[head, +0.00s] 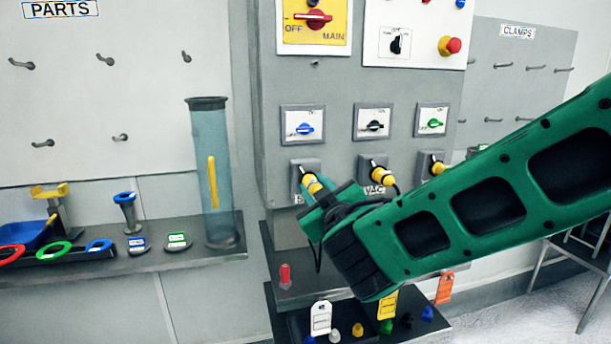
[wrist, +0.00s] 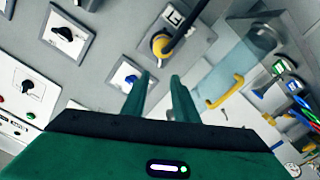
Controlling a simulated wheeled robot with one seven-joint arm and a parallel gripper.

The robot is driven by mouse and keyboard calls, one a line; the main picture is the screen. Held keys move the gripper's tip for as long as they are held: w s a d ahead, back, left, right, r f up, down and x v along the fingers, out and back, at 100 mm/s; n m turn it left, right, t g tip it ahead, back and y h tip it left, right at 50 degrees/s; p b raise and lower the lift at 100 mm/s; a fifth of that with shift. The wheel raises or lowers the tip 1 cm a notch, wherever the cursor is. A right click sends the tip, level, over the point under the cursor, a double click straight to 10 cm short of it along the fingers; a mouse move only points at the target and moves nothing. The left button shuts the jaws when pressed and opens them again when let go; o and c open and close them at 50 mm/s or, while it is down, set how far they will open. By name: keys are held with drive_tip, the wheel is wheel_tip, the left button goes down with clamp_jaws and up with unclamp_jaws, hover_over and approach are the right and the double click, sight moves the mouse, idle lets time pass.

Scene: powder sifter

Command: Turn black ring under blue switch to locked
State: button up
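The blue switch (head: 304,128) sits on a white plate in a grey frame; it also shows in the wrist view (wrist: 129,78). Below it is a grey socket plate (head: 305,164) with a yellow plug (head: 312,184), partly covered by my gripper. In the wrist view the yellow plug (wrist: 158,46) has a black cable and dark parts around it; the black ring's position cannot be read. My gripper (wrist: 162,77) has its two green fingers apart with nothing between them. The fingertips appear short of the plug. In the head view my gripper (head: 316,207) is just below the plug.
To the right are a black switch (head: 375,125) and a green switch (head: 434,124), with yellow plugs (head: 379,175) below. A clear tube (head: 210,170) stands on the left shelf. A lower shelf (head: 280,300) holds tags and small coloured parts.

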sight(302, 169)
drive_tip(key=x, duration=1)
drive_tip(key=shift+w, duration=0.2)
drive_tip(key=shift+f, duration=0.1)
drive_tip(key=shift+c, duration=0.4)
drive_tip(key=shift+d, duration=0.1)
clamp_jaws()
